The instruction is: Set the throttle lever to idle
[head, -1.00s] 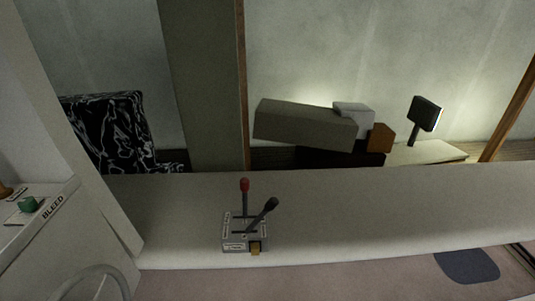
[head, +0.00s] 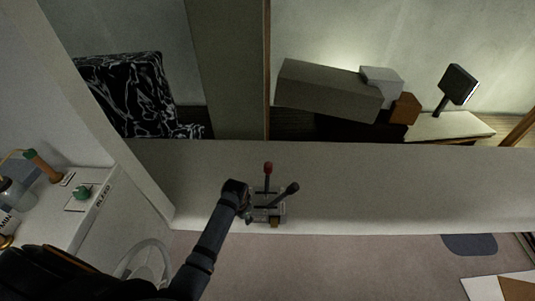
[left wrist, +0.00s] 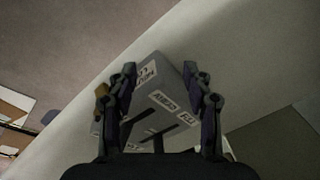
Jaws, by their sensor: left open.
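A small grey control box (head: 278,215) stands on the pale ledge (head: 390,185) in the head view, with two levers. One has a red knob (head: 268,168) and stands nearly upright; the other has a black knob (head: 293,187) and leans right. I cannot tell which is the throttle. My left gripper (head: 243,203) is at the box's left side. In the left wrist view my open left gripper (left wrist: 160,80) has a finger on each side of the grey box (left wrist: 170,82) with white labels, seen beyond them. The lever knobs are not clear there. Contact cannot be told.
A white panel with a green knob (head: 83,193) and a round grey wheel (head: 148,262) are at the left. A dark grey block (head: 330,90) and a lamp (head: 459,84) stand behind the ledge. The ledge right of the box is clear.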

